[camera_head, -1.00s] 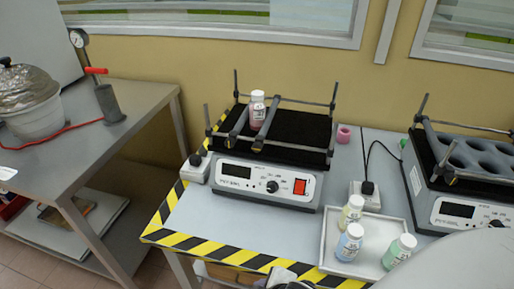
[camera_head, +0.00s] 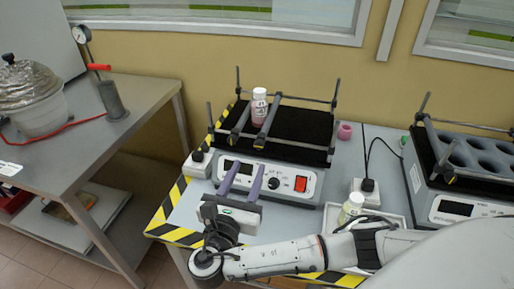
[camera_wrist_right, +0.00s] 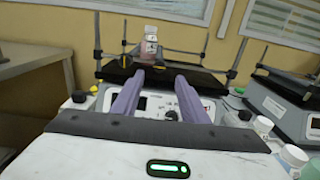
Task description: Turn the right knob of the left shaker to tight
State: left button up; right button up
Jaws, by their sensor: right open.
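The left shaker (camera_head: 290,157) stands on the table with a black platform and two bars across it. A pink bottle with a white cap (camera_head: 259,103) stands between the bars. The right knob (camera_head: 259,143) is a small dark knob at the front end of the right bar. My right gripper (camera_head: 246,166) is open and empty, its two purple fingers pointing at the shaker, in front of its panel and below the knobs. In the right wrist view the open fingers (camera_wrist_right: 160,73) point towards the bars and bottle (camera_wrist_right: 150,42). Whether the knob is tight cannot be told. My left gripper is out of view.
A second shaker (camera_head: 462,160) stands at the right. A tray holds a yellowish bottle (camera_head: 350,207), partly behind my right arm. A pink ring (camera_head: 345,131) lies behind right. A side table (camera_head: 125,140) is at the left.

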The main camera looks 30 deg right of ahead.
aim_at(258, 146)
jog(key=x, duration=0.9)
jog(key=shift+w+d, duration=0.2)
jog(key=shift+d, duration=0.05)
grip_shut()
